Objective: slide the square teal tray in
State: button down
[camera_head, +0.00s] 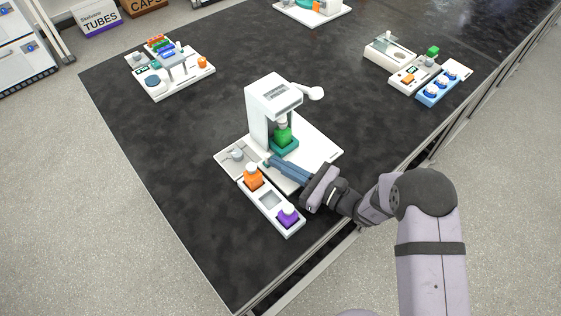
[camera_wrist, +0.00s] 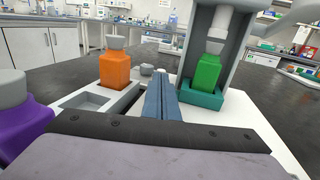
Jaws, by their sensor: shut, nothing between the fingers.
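The square teal tray (camera_head: 287,153) sits on the white base of a machine, under its overhanging head, and carries a green bottle (camera_head: 283,136). In the wrist view the tray (camera_wrist: 202,99) and the green bottle (camera_wrist: 207,73) are right of my fingers, between the machine's uprights. My gripper (camera_head: 268,163) is shut and empty, with its blue fingers low over the base, at the near left side of the tray. In the wrist view the gripper (camera_wrist: 158,76) shows a gap to the tray; contact is not visible.
A white rack (camera_head: 268,201) in front of the machine (camera_head: 270,95) holds an orange bottle (camera_head: 253,177) and a purple bottle (camera_head: 288,215), with an empty slot between. A small grey knob (camera_head: 237,155) stands left of my fingertips. Other devices stand farther off; dark bench around is clear.

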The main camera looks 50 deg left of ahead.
jog(key=shift+a, duration=0.1)
dwell(0.3)
jog(key=shift+s+a+f+b, duration=0.1)
jog(key=shift+s+a+b, duration=0.05)
jog(key=shift+a+b, duration=0.55)
jog(key=shift+r, duration=0.6)
jog(key=shift+w+d+f, duration=0.2)
jog(key=shift+w+d, duration=0.15)
jog(key=shift+d, duration=0.2)
jog(key=v, duration=0.4)
jog(key=b+v, duration=0.1)
jog(key=v, duration=0.4)
jog(key=b+v, duration=0.1)
jog(key=v, duration=0.3)
jog(key=shift+s+d+f, duration=0.1)
jog(key=shift+d+f, duration=0.15)
jog(key=shift+d, duration=0.05)
